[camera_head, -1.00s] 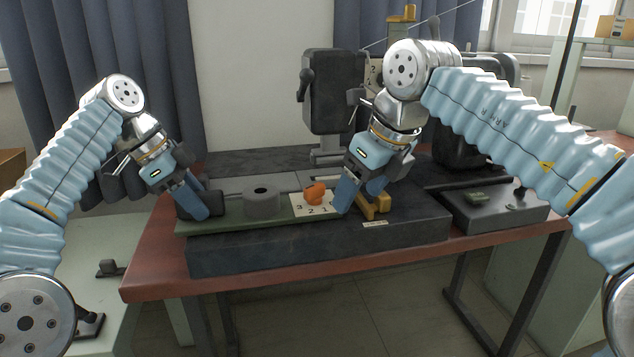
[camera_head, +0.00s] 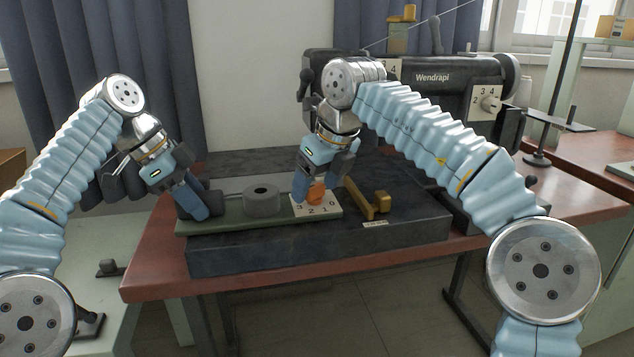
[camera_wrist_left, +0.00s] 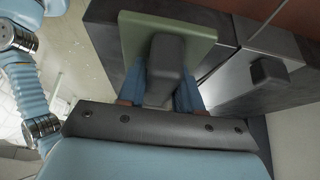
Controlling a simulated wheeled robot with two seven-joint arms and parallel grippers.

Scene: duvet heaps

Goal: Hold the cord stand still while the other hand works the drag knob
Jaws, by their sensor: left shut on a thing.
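The cord stand is a long green base (camera_head: 235,222) with a grey spool (camera_head: 262,199) in its middle and a dark upright block (camera_head: 212,196) at its left end. My left gripper (camera_head: 198,207) is shut on that dark block. In the left wrist view the block (camera_wrist_left: 165,72) stands between my blue fingers, above the green base end (camera_wrist_left: 138,32).
The stand lies on a dark slab (camera_head: 320,246) on a red-brown table (camera_head: 160,265). A yellow bracket (camera_head: 376,206) stands just right of the dial. Behind is a dark sewing machine (camera_head: 440,85) with a numbered dial. The slab's front is clear.

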